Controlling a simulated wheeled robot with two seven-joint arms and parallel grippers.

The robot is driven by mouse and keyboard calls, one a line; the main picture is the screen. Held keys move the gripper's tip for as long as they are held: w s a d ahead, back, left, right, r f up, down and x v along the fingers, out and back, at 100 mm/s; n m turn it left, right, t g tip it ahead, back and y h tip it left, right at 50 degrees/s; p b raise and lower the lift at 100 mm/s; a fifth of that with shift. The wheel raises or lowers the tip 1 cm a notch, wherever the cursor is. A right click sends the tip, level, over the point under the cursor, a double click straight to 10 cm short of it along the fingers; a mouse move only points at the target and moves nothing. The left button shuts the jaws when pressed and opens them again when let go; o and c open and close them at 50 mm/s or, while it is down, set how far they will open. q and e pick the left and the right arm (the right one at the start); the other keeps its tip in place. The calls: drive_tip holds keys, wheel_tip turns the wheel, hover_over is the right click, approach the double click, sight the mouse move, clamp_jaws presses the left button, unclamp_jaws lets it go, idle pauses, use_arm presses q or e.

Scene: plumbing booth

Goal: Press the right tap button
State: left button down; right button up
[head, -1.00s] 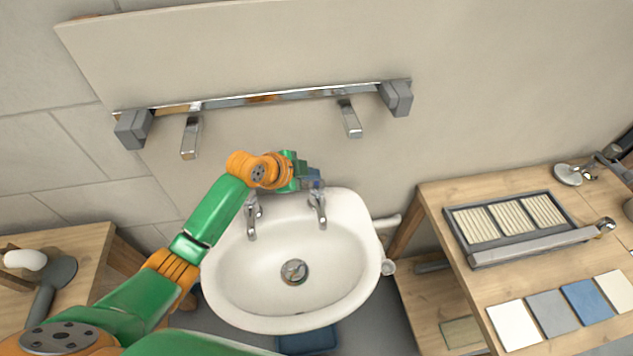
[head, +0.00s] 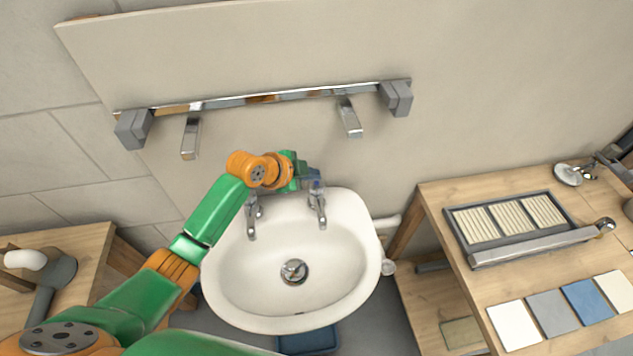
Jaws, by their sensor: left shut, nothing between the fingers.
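The white sink (head: 235,285) is mounted below the wall bar, with a chrome left tap (head: 252,222) and a chrome right tap (head: 318,210) on its back rim. My left arm reaches in from the left, over the back of the sink. My left gripper (head: 315,183) is shut and empty at the top of the right tap. It hides the tap's button, and I cannot tell whether it touches it. My right gripper is not in view.
A chrome bar (head: 290,96) with grey end blocks and two hanging spouts spans the wall above the sink. A wooden table (head: 450,205) with a tile tray and loose tiles stands at the right. Another wooden table (head: 85,260) stands at the left.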

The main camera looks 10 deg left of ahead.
sight(312, 185)
use_arm(q)
drive_tip(key=shift+f, duration=0.4)
drive_tip(key=shift+s+f+b, duration=0.1)
drive_tip(key=shift+f+b, duration=0.65)
idle(0.8)
idle(0.3)
drive_tip(key=shift+r+p, duration=1.15)
wheel_tip(312, 185, up, 5)
drive_tip(key=p, duration=0.5)
drive_tip(key=shift+r, duration=0.15)
